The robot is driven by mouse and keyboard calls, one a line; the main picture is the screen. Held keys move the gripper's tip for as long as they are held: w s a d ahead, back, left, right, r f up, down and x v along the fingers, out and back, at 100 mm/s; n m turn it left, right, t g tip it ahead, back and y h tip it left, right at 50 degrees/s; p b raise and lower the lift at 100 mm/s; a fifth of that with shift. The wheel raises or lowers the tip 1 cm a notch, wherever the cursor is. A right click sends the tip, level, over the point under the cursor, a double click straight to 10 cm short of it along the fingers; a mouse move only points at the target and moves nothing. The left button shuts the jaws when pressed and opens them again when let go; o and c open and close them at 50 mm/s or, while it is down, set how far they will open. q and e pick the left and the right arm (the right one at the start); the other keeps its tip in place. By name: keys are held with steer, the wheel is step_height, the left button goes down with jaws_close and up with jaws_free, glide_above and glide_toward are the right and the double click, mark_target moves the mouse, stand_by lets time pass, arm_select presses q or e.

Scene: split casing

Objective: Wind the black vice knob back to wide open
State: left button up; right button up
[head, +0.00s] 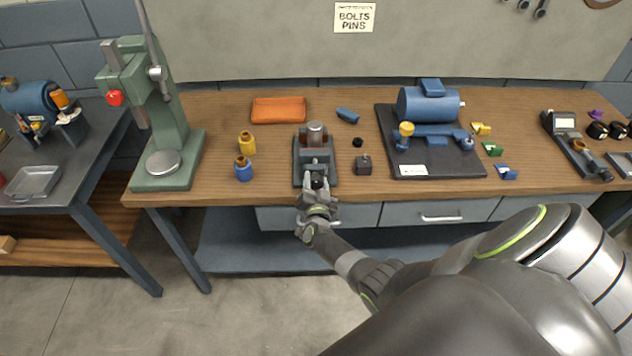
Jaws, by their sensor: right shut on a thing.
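The vice (329,178) stands on the wooden bench near its front edge, in the middle of the head view. A grey cylindrical part (316,131) sits at its far end, between the jaws as far as I can see. The black knob (317,181) is at the vice's near end and is mostly hidden by my gripper. My right gripper (317,190) is at the front of the vice, shut on the black knob, with its arm coming in from the lower right. How wide the vice jaws stand is hard to tell. My left gripper is not in view.
An orange pouch (278,110) lies behind. A small dark block (364,166) is close right of the vice, then a blue motor (428,105) on a dark plate.

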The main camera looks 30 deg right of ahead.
stand_by(0.3)
steer(key=o, duration=1)
steer(key=shift+s, duration=0.1)
steer(key=shift+s+a, duration=0.25)
steer(key=v, duration=1.6)
steer(key=shift+s+b, duration=0.3)
